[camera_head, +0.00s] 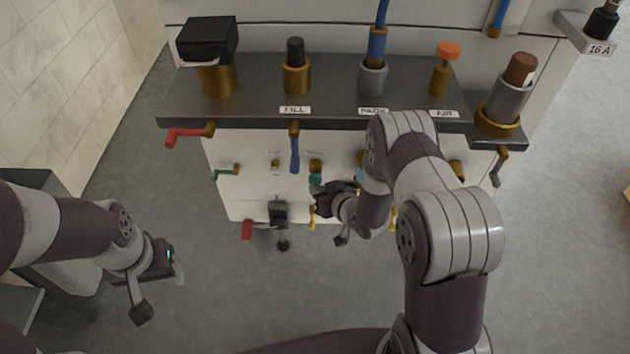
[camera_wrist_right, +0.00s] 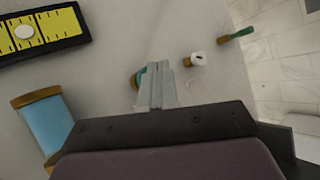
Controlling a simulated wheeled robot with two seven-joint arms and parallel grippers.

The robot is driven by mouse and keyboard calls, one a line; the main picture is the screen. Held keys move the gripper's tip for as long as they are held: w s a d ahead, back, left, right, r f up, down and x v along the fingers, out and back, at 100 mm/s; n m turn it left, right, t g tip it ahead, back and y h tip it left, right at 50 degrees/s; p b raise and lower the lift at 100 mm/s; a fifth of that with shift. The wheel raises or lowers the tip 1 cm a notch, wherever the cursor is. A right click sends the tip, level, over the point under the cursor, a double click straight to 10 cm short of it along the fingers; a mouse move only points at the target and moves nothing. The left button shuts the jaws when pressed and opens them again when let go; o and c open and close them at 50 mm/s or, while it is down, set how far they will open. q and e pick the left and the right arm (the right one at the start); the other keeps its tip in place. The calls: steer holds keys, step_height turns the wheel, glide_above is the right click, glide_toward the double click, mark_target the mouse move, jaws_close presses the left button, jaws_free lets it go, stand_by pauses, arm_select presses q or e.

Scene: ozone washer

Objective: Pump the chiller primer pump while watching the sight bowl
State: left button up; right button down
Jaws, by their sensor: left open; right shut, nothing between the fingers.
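A light-blue cylinder with brass end caps, which looks like the sight bowl (camera_wrist_right: 46,126), is at the lower left of the right wrist view. In the head view only a sliver of blue shows beside my right arm. A brass and teal fitting, possibly the primer pump (camera_head: 315,168), is on the white front panel; in the right wrist view it is partly hidden behind the fingers. My right gripper (camera_head: 318,190) is shut and empty, its fingertips (camera_wrist_right: 158,66) over that fitting; contact cannot be told. My left gripper (camera_head: 178,268) is open and empty, low at the left, away from the panel.
A dark countertop (camera_head: 335,101) with labelled fittings overhangs the panel. A red lever (camera_head: 186,135), blue lever (camera_head: 295,153) and green lever (camera_head: 227,173) stick out.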

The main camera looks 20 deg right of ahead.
steer(key=shift+w+d+r+b, duration=0.1)
steer(key=shift+w+d+b, duration=0.1)
steer(key=shift+w, duration=0.4)
steer(key=shift+w+d+b, duration=0.1)
steer(key=shift+w+d, duration=0.05)
steer(key=shift+w, duration=0.45)
stand_by(1.0)
steer(key=shift+s+a+p, duration=0.25)
steer(key=shift+s+p, duration=0.15)
steer(key=shift+s, duration=0.4)
steer(key=shift+s+a+p, duration=0.2)
steer(key=shift+s+p, duration=0.15)
steer(key=shift+s, duration=0.45)
steer(key=shift+s+a+p, duration=0.25)
steer(key=shift+s+p, duration=0.05)
steer(key=shift+s, duration=0.5)
steer(key=shift+s+a+p, duration=0.2)
steer(key=shift+s+p, duration=0.05)
steer(key=shift+s, duration=0.55)
steer(key=shift+s+a+p, duration=0.25)
steer(key=shift+s+p, duration=0.05)
steer(key=shift+s, duration=0.5)
